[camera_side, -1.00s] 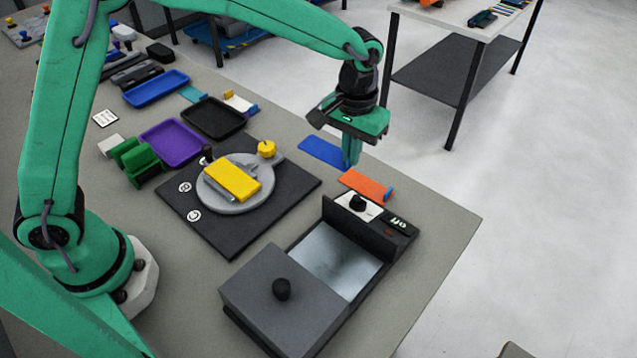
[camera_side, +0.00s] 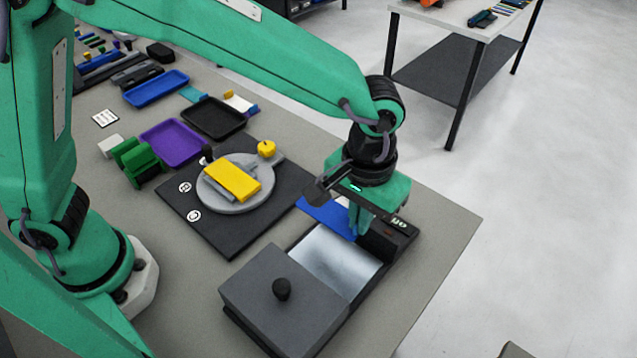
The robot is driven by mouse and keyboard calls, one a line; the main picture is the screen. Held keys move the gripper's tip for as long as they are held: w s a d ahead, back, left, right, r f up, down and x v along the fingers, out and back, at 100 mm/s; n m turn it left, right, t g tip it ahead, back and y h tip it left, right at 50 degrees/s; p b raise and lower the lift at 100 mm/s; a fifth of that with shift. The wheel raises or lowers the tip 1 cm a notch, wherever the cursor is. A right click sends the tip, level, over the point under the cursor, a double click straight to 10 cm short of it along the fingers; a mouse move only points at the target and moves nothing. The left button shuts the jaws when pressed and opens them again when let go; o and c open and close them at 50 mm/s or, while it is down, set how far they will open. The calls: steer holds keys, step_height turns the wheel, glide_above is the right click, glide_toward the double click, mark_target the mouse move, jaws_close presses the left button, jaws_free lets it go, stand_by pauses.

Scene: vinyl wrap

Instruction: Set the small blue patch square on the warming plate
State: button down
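The small blue patch (camera_side: 328,214) sticks out to the left of my gripper (camera_side: 357,222), which is shut on its right end. The patch is at the back edge of the warming plate (camera_side: 335,260), and I cannot tell how high above the table it is. The plate is a bare silver surface with a grey block with a black knob (camera_side: 285,300) in front of it. My gripper's body hides part of the control panel, and the orange patch is out of sight behind it.
Purple (camera_side: 172,142), black (camera_side: 215,117) and blue (camera_side: 157,87) trays stand farther back. The table is clear right of the warmer.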

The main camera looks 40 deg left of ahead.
steer(key=s+d, duration=0.1)
steer(key=s, duration=0.2)
steer(key=s+d, duration=0.2)
steer(key=s, duration=0.2)
steer(key=s+d+r, duration=0.1)
steer(key=s, duration=0.3)
steer(key=shift+s+d, duration=0.4)
steer(key=shift+s, duration=0.5)
steer(key=shift+w+f, duration=0.1)
glide_above(359, 277)
step_height(359, 277, down, 7)
steer(key=shift+r, duration=0.1)
steer(key=shift+f, duration=2.05)
steer(key=shift+f, duration=0.1)
